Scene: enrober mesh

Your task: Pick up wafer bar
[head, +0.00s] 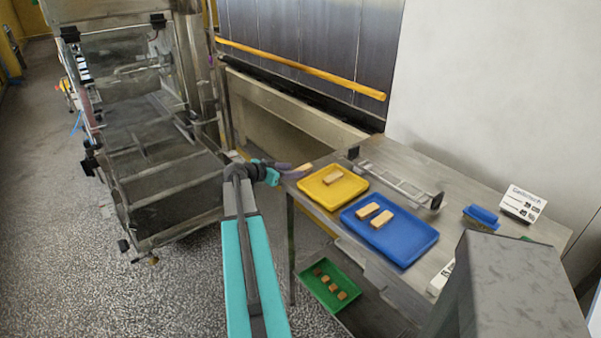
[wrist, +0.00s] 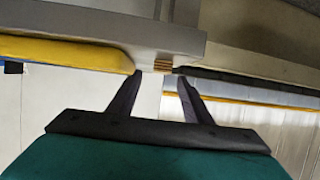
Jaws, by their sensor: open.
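A light-brown wafer bar (head: 304,167) is at the table's left corner, just beyond my gripper (head: 291,171), which partly hides it. In the wrist view its layered end (wrist: 163,66) shows at the edge of the grey tabletop, between and just beyond the open fingertips of my gripper (wrist: 160,76). The gripper is open and empty. Another bar (head: 332,178) lies in the yellow tray (head: 312,188). Two more bars (head: 381,218) lie in the blue tray (head: 408,244).
The metal table (head: 410,170) also carries a rail frame (head: 400,185), a small blue box (head: 481,216) and a label sign (head: 523,203). A green tray (head: 345,270) with several small pieces sits below. A mesh machine (head: 160,165) stands left, with open floor in front.

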